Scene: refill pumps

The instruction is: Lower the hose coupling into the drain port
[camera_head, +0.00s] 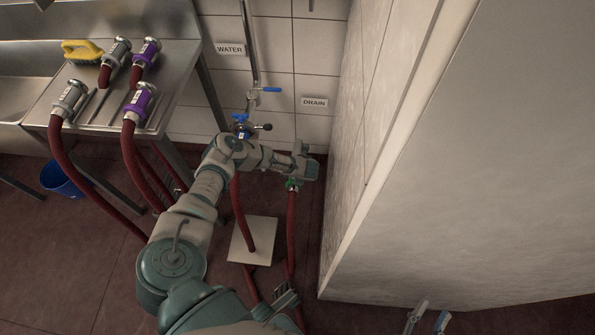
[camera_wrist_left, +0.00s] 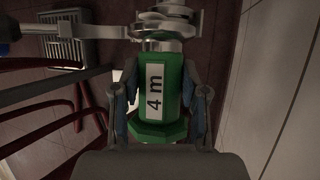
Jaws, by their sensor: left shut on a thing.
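The green hose coupling (camera_wrist_left: 163,92), labelled "4 m", is held between the two fingers of my left gripper (camera_wrist_left: 160,105). In the head view its green body (camera_head: 292,185) shows just below my left gripper (camera_head: 300,168), with a red hose (camera_head: 291,232) hanging from it. Metal fittings (camera_wrist_left: 168,22) lie at the coupling's far end in the wrist view; I cannot tell whether they belong to it or to a port. The drain port is not clearly visible; the DRAIN sign (camera_head: 314,102) is on the tiled wall above. My right gripper (camera_head: 428,317) is empty, fingers apart, at the bottom right.
A steel bench (camera_head: 92,93) at left holds several couplings with red hoses and a yellow brush (camera_head: 82,49). A blue bucket (camera_head: 62,180) stands below. A pipe with a blue-handled valve (camera_head: 262,90) runs down the wall. A large pale panel (camera_head: 460,150) closes off the right.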

